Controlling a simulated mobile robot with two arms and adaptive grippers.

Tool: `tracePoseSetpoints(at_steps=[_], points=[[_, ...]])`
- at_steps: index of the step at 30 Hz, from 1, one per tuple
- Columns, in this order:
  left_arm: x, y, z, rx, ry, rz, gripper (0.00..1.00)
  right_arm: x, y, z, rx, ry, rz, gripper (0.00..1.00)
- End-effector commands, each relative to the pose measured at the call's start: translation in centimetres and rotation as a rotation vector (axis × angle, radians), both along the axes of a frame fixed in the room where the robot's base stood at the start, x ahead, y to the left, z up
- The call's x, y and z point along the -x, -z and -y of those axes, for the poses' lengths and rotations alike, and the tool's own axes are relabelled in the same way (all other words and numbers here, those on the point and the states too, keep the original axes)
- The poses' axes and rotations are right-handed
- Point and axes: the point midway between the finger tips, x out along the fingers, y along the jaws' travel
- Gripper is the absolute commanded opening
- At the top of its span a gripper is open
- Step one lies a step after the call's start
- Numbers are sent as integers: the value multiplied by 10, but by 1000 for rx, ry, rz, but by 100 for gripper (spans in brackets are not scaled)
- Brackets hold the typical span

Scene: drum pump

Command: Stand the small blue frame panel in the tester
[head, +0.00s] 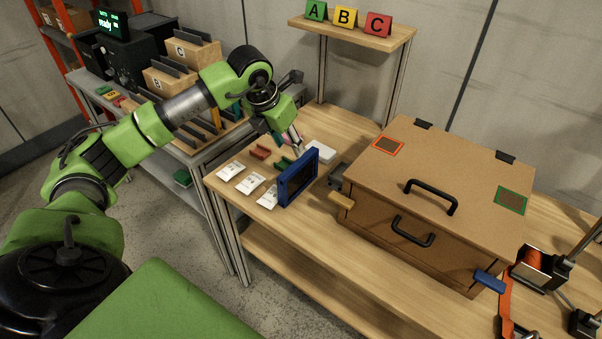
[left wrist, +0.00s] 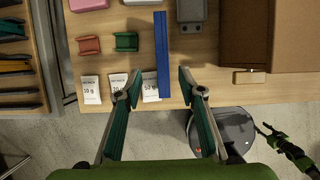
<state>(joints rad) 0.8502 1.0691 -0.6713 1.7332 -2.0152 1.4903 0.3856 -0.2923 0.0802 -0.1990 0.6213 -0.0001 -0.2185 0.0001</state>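The small blue frame panel (head: 297,178) stands upright on the wooden table in the head view. The left wrist view shows the panel (left wrist: 161,50) from above as a narrow blue bar. My left gripper (left wrist: 158,85) is open and empty; its fingers lie either side of the panel's line in that view. In the head view the left gripper (head: 293,142) is above and behind the panel, apart from it. A black device with a green "ready" display (head: 114,24), perhaps the tester, stands on the left shelf. What seems my right gripper (left wrist: 266,132) is small at the lower right.
White weight cards (head: 249,183), a red block (head: 260,152) and a green block (head: 284,162) lie near the panel. A large brown box (head: 440,185) with black handles stands to its right. A raised shelf (head: 355,34) holds lettered signs.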

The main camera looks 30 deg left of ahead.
Motion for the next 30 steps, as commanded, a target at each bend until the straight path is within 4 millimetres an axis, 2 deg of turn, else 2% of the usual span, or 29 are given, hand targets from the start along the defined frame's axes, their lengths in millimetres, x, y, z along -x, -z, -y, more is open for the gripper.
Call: tracePoseSetpoints(at_steps=[1, 3, 6, 8, 11, 16, 22, 30], points=[[-3, 10, 2, 3, 2, -5, 36, 14, -3, 1, 1, 0, -20, 40], [-8, 22, 2, 2, 2, -3, 36, 28, -4, 2, 3, 0, -39, 40], [-15, 35, 3, 4, 2, -1, 36, 34, -5, 2, 4, 0, -47, 40], [-17, 40, 3, 2, 2, -1, 36, 31, -6, 2, 3, 0, -44, 40], [-19, 45, 3, 3, 2, 0, 36, 18, -7, 1, 3, -1, -26, 40], [-24, 63, 6, 5, 4, -3, 36, -6, -21, -1, -2, -1, 11, 40], [-34, 89, 7, 4, 3, -1, 36, -2, -26, -1, -2, -1, 5, 40], [-37, 94, 7, 3, 4, 2, 36, 12, -25, 0, 1, -1, -16, 40]])
